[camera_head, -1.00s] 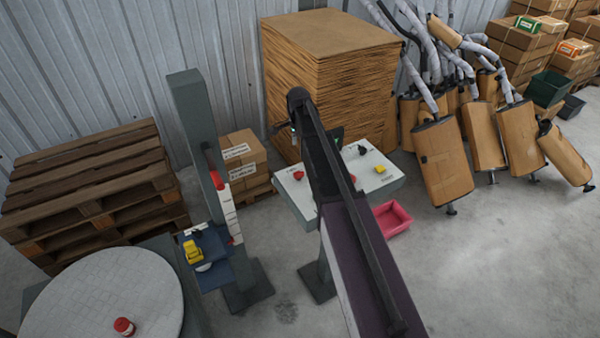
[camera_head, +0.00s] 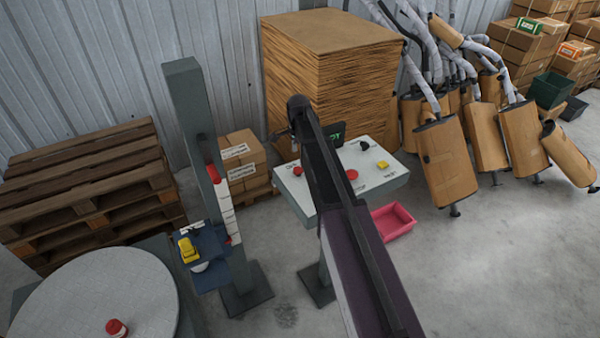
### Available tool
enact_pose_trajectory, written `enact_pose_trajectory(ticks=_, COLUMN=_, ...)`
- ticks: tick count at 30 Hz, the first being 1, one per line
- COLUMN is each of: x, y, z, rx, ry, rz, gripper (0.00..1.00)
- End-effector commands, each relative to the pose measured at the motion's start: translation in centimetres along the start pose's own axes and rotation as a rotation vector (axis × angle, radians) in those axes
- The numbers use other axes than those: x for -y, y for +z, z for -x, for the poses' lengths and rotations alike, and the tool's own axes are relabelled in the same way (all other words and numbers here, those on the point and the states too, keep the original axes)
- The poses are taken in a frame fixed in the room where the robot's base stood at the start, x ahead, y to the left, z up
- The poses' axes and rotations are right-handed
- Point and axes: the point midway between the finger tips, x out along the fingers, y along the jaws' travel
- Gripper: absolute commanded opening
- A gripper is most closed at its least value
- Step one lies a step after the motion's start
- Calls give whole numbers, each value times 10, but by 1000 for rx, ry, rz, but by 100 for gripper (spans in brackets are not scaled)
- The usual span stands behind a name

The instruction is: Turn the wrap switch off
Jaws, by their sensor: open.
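A grey-white control panel (camera_head: 391,177) stands on a post in the middle of the view. It carries a red control (camera_head: 297,170) at its left, a second red control (camera_head: 352,174), a black knob (camera_head: 365,145) and a yellow control (camera_head: 383,165). Its labels are too small to read, so I cannot tell which one is the wrap switch. A dark screen (camera_head: 336,133) with green writing stands at its back edge. My arm crosses over the panel and hides part of it. My gripper (camera_head: 281,134) shows only in small part beyond the arm's end, open, left of the screen.
A grey column (camera_head: 190,110) with a red part and a yellow box stands left of the panel. A round turntable (camera_head: 60,290) is at lower left, pallets (camera_head: 90,190) behind it. A cardboard stack (camera_head: 330,70) stands behind the panel, a pink bin (camera_head: 393,222) below right.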

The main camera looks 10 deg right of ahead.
Motion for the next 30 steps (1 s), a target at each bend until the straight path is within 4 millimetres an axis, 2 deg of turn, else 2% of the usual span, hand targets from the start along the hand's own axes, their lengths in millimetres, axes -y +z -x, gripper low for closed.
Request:
enact_pose_trajectory(ticks=1, x=0, y=0, z=-8, rx=0, ry=0, rz=0, gripper=66)
enact_pose_trajectory(ticks=21, x=0, y=0, z=-60, rx=0, ry=0, rz=-1, gripper=66)
enact_pose_trajectory(ticks=30, x=0, y=0, z=-75, rx=0, ry=0, rz=-1, gripper=66)
